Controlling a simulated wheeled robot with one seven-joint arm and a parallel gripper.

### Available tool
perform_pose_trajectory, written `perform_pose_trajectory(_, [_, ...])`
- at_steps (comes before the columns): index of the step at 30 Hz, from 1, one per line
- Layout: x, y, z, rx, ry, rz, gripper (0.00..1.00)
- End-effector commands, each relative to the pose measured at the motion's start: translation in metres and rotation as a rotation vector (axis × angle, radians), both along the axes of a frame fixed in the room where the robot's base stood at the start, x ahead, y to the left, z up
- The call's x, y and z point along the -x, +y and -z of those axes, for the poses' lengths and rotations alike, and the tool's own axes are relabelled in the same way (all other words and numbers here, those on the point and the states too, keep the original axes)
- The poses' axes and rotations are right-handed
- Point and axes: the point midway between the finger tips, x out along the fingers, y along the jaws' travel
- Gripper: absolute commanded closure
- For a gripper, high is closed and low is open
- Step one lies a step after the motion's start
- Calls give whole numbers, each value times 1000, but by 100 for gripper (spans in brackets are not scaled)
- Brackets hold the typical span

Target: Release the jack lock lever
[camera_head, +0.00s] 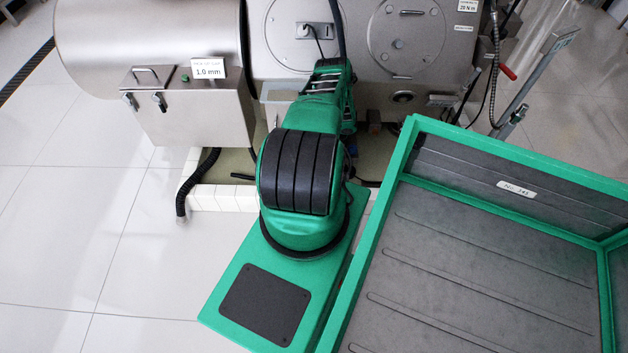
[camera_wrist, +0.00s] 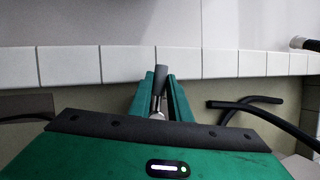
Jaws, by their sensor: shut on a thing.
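A short lever with a dark grey grip (camera_wrist: 160,78) and a bright metal lower part shows in the wrist view. It stands between the two green fingers of my gripper (camera_wrist: 160,100), which are closed on it. The foot of the lever is hidden behind the dark edge of the gripper body. In the head view my own arm covers the gripper and the lever, so neither can be made out there.
A white tiled curb (camera_wrist: 70,68) runs across behind the fingers. Black hoses (camera_wrist: 265,122) lie to their right. The steel separator (camera_head: 285,68), a latched steel box (camera_head: 195,110) and a large green-rimmed tray (camera_head: 520,160) surround my arm. The tiled floor at left is clear.

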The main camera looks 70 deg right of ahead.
Motion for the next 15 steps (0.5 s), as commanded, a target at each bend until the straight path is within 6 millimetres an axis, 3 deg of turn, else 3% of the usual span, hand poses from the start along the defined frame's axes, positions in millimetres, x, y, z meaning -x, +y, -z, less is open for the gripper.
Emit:
perform_pose_trajectory(1, [3, -11, -3, 16, 1, 0, 100])
perform_pose_trajectory(15, [7, -14, -3, 19, 1, -4, 100])
